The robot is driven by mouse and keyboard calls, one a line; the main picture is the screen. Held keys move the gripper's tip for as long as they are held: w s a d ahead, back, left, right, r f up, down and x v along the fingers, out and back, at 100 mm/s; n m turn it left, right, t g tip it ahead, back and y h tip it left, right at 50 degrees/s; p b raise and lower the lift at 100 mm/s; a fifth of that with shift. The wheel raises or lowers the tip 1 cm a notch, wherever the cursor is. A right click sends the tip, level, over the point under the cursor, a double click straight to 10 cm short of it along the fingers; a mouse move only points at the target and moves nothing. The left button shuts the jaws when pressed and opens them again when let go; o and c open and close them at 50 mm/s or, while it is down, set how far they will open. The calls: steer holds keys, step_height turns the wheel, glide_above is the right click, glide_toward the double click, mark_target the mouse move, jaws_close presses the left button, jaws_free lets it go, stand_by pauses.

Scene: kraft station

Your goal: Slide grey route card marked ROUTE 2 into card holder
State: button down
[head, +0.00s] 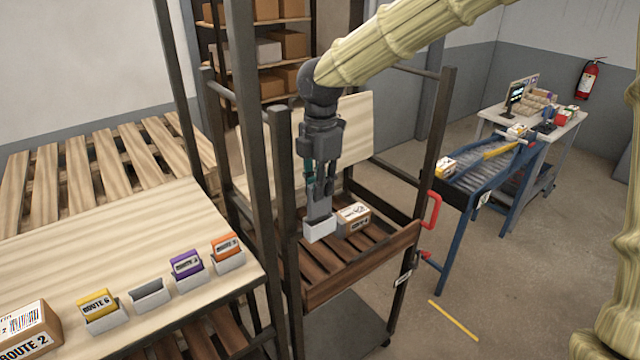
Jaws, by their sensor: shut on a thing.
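My gripper (321,188) points down over the slatted wooden cart deck, its fingers shut on the grey card (318,208). The card hangs upright below the fingertips; its printing is too small to read. A white card holder (320,231) is directly under the card, at the left part of the cart. The card's lower end meets the top of the holder in this view; I cannot tell how deep it sits in the slot.
A labelled carton (353,218) lies close right of the holder. Dark cart posts (285,215) stand near my gripper.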

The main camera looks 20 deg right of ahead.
mark_target(320, 215)
steer(key=shift+f+b, duration=0.5)
steer(key=shift+f, duration=1.55)
stand_by(0.7)
steer(key=c, duration=1.4)
jaws_free()
steer(key=shift+o, duration=0.2)
steer(key=shift+r, duration=0.1)
